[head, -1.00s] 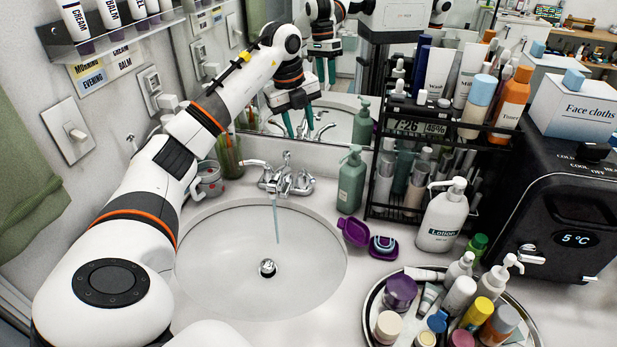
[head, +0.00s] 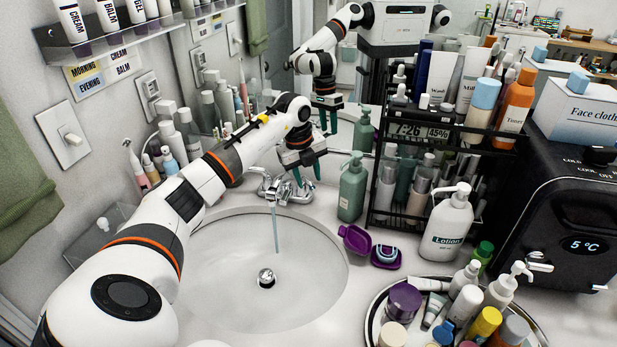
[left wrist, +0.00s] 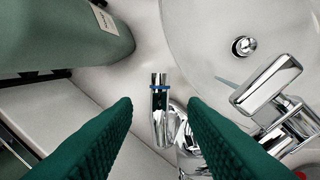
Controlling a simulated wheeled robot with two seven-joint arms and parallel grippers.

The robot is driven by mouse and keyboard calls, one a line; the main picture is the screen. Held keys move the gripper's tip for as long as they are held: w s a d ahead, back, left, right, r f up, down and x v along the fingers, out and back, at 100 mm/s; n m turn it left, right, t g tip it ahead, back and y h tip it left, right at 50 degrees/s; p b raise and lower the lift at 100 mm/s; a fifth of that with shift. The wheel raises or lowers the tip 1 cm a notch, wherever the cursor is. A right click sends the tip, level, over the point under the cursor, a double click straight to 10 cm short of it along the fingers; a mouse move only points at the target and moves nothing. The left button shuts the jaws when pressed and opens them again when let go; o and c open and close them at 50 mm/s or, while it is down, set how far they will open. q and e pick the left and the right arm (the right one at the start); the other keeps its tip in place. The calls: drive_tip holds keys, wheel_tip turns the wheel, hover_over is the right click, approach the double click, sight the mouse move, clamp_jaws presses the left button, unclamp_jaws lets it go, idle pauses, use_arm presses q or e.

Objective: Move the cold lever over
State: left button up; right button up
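The chrome faucet (head: 272,188) stands at the back of the sink, with a thin stream of water falling from its spout. The cold lever (left wrist: 158,103), chrome with a blue ring, shows in the left wrist view. My left gripper (head: 307,172) is over the faucet's right side, pointing down. In the left wrist view, its two green fingers (left wrist: 160,105) are apart, and the cold lever appears in the gap between them. I see no clear contact, and how far the lever is below the fingertips is hard to tell. My right gripper is not in view.
A green pump bottle (head: 352,188) stands just right of the faucet. A purple case (head: 355,238) lies by the sink (head: 215,255). A black rack (head: 408,215), a lotion bottle (head: 446,228) and a crowded round tray (head: 372,318) fill the right. A mirror is behind.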

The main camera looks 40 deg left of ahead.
use_arm(q)
drive_tip(key=shift+w+f, duration=0.1)
drive_tip(key=shift+f, duration=0.6)
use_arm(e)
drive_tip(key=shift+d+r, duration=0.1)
use_arm(q)
clamp_jaws()
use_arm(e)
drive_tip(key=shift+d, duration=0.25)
use_arm(q)
drive_tip(key=shift+d, duration=0.15)
